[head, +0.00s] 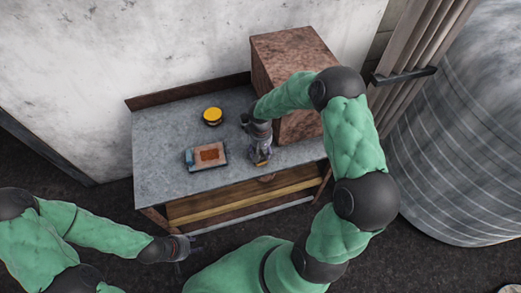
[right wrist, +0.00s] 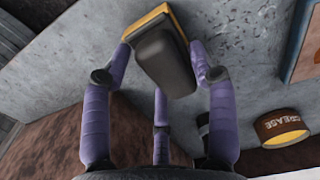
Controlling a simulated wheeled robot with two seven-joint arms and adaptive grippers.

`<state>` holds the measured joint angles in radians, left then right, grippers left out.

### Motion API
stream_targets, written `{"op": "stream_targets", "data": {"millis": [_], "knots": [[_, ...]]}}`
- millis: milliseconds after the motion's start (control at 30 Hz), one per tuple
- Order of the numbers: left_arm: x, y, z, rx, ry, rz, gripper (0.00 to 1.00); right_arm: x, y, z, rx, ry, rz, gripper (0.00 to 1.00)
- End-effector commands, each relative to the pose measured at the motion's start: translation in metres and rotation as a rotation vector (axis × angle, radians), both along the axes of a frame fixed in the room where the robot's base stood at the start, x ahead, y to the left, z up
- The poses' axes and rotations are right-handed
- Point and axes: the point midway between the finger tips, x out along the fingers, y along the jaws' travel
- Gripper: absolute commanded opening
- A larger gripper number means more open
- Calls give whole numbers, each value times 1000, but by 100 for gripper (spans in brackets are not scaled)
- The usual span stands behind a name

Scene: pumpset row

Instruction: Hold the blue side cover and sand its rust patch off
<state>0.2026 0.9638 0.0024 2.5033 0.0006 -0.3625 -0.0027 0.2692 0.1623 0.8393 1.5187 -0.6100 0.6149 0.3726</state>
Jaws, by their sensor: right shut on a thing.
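The blue side cover (head: 190,158) lies flat on the grey workbench top, with an orange-brown rust patch (head: 208,155) on its face. An edge of the cover (right wrist: 292,62) shows at the upper right of the right wrist view. My right gripper (head: 261,158) is right of the cover, apart from it. It is shut on a dark sanding block with a yellow edge (right wrist: 164,62), held between its purple fingers. My left gripper (head: 188,250) is in front of the bench, low and away from the cover. Its fingers look spread and empty.
A grease tin with a yellow lid (head: 212,114) stands behind the cover, and also shows in the right wrist view (right wrist: 281,128). A large rusty brown box (head: 290,50) stands at the bench's back right. The bench top (head: 155,140) is clear at left.

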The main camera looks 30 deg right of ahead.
Motion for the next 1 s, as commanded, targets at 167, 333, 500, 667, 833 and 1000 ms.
{"op": "stream_targets", "data": {"millis": [167, 333, 500, 667, 833, 1000], "knots": [[0, 0, 7, 0, 0, 0, 40, 0, 0, 10, 0, -1, 0, 21], [0, 0, 15, 0, 0, 0, 40, 0, 0, 22, 0, -2, 0, 21], [0, 0, 23, 0, 0, 0, 40, 0, 0, 34, -1, -2, 0, 21], [0, 0, 30, 0, 0, 0, 40, 0, 0, 45, 0, -1, -1, 21], [0, 0, 37, 0, 0, 0, 40, 0, 0, 56, 0, -1, -1, 21], [0, 0, 40, 0, 0, 0, 40, 0, 0, 61, 0, -1, -1, 21]]}}
